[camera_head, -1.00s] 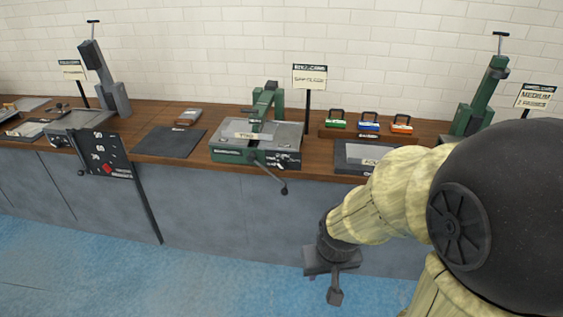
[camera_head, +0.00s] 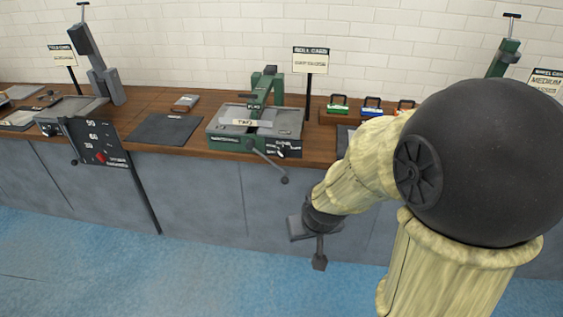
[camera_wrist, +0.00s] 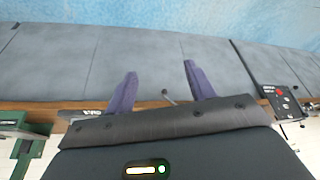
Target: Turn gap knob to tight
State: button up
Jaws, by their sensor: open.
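A green machine (camera_head: 230,144) with a grey top stands on the bench, left of my arm in the head view. Its front has a black label panel (camera_head: 284,149) with a small light pointer or knob, too small to read, and a lever (camera_head: 271,165) hanging in front. I cannot tell for sure which part is the gap knob. My gripper (camera_head: 319,258) hangs low in front of the bench cabinets, right of and below the machine, apart from it. In the wrist view its two purple fingers (camera_wrist: 160,84) are spread with nothing between them.
The wooden bench (camera_head: 215,166) runs along a white brick wall. A grey machine (camera_head: 82,105) with a black dial panel (camera_head: 100,143) stands left, a dark mat (camera_head: 165,130) between. Coloured blocks (camera_head: 371,107) sit on the right. The blue floor (camera_head: 190,275) in front is clear.

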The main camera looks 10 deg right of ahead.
aim_at(282, 155)
jog(key=w+a+f+t+h+b, duration=0.1)
jog(key=w+f+t+b, duration=0.3)
jog(key=w, duration=0.5)
jog(key=w+a+f+t+h+b, duration=0.2)
jog(key=w+f+t+h+b, duration=0.1)
jog(key=w+b, duration=0.4)
jog(key=w+a+f+t+h+b, duration=0.1)
jog(key=w+f+t+b, duration=0.4)
jog(key=w, duration=0.8)
jog(key=shift+a+f+t+h+b, duration=0.15)
jog(key=shift+f+t+h+b, duration=0.3)
jog(key=shift+b, duration=0.25)
jog(key=shift+r, duration=0.1)
jog(key=b+x, duration=0.1)
jog(key=x, duration=1.5)
jog(key=shift+w+f+b, duration=0.2)
jog(key=shift+w+b, duration=0.1)
jog(key=shift+w, duration=0.05)
jog(key=shift+w+d+r, duration=0.1)
jog(key=shift+w+d, duration=0.1)
jog(key=shift+d, duration=0.05)
jog(key=c, duration=1)
